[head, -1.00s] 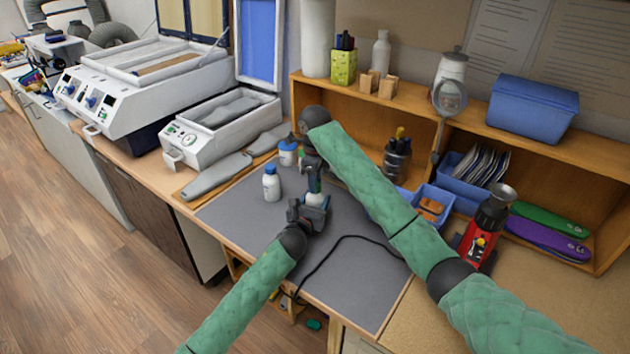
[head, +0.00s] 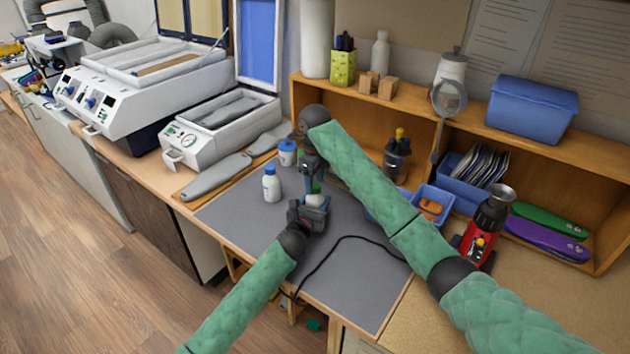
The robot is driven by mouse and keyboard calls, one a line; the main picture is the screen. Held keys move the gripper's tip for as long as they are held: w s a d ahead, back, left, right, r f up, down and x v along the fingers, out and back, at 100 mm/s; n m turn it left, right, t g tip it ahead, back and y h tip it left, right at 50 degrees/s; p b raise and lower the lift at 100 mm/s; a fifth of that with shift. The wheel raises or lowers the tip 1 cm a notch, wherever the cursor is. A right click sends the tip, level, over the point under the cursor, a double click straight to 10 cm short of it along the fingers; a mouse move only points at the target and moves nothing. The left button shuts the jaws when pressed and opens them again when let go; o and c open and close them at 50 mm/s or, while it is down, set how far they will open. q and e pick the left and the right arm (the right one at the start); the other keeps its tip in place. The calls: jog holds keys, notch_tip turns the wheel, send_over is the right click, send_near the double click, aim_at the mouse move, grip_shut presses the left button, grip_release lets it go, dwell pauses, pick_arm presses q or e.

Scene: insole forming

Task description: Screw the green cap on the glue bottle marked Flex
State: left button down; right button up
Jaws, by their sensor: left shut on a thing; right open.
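My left gripper (head: 308,212) is shut on a small white bottle (head: 317,200) and holds it over the grey mat (head: 345,265). Its label is hidden, so I cannot read a name. A small green patch (head: 317,187), which looks like the green cap, shows at the top of this bottle; I cannot tell whether it is seated or level. My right gripper (head: 311,182) is open and points down right at the bottle's top, its fingers close beside the green patch. Another white bottle (head: 271,185) stands upright on the mat to the left.
A blue-lidded jar (head: 287,152) stands at the mat's back. Grey insole shapes (head: 215,175) lie left. Blue bins (head: 434,203) and a red tool (head: 478,240) stand right, before the wooden shelf (head: 560,150). A black cable (head: 345,240) crosses the mat, whose front is largely clear.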

jog(key=shift+r, duration=2.1)
jog(key=shift+c, duration=0.3)
